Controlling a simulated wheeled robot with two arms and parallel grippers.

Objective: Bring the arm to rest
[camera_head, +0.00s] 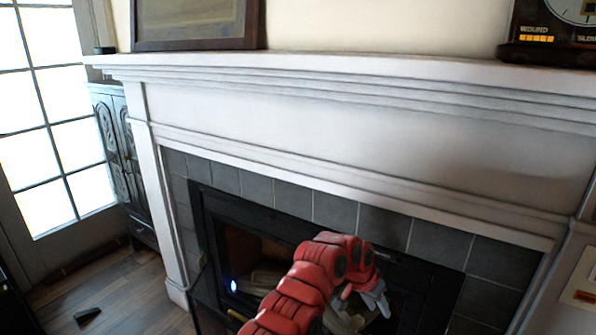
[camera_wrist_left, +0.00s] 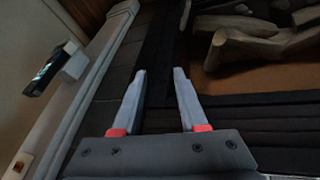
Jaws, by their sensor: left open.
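My left arm (camera_head: 300,292) is red and reaches up from the bottom middle of the head view, bent at its top. Its grey left gripper (camera_head: 376,302) points down in front of the dark fireplace (camera_head: 222,215). In the left wrist view the left gripper (camera_wrist_left: 160,72) has its two fingers spread apart with nothing between them. The fireplace's dark edge shows beyond the fingers, apart from them as far as I can tell. My right gripper is in neither view.
A white mantel (camera_head: 330,75) spans the fireplace and holds a framed picture (camera_head: 195,45) and a clock (camera_head: 555,50). Logs (camera_wrist_left: 265,40) lie inside the firebox. A dark cabinet (camera_head: 120,150) stands at left. A small dark object (camera_head: 87,315) lies on the wooden floor (camera_head: 140,300).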

